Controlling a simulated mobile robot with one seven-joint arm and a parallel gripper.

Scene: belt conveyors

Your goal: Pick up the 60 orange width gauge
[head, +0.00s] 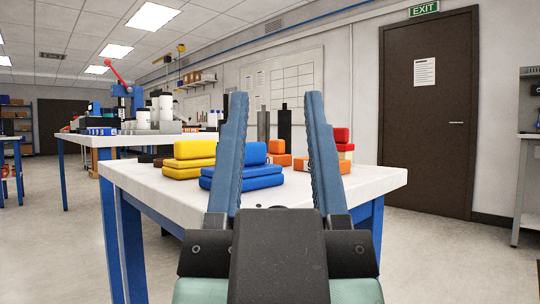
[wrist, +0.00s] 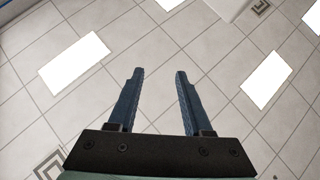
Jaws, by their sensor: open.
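Several orange blocks stand on the white table ahead of me in the head view. One orange block (head: 280,159) shows between my fingers, beside a blue block, with another orange piece (head: 301,164) to its right. A further orange block (head: 343,156) is in the stack right of my right finger. No size marking is readable, so I cannot tell which is the 60 gauge. My gripper (head: 276,96) is open, empty and pointing upward, in front of the table and apart from the blocks. The wrist view shows the open gripper (wrist: 159,72) against ceiling tiles.
The white table (head: 145,183) has blue legs. Yellow blocks (head: 188,167) and blue blocks (head: 256,182) are stacked on it, partly hidden by my left finger. Red blocks (head: 342,135) top the right stack. Dark cylinders (head: 284,125) stand behind. Floor at left is open.

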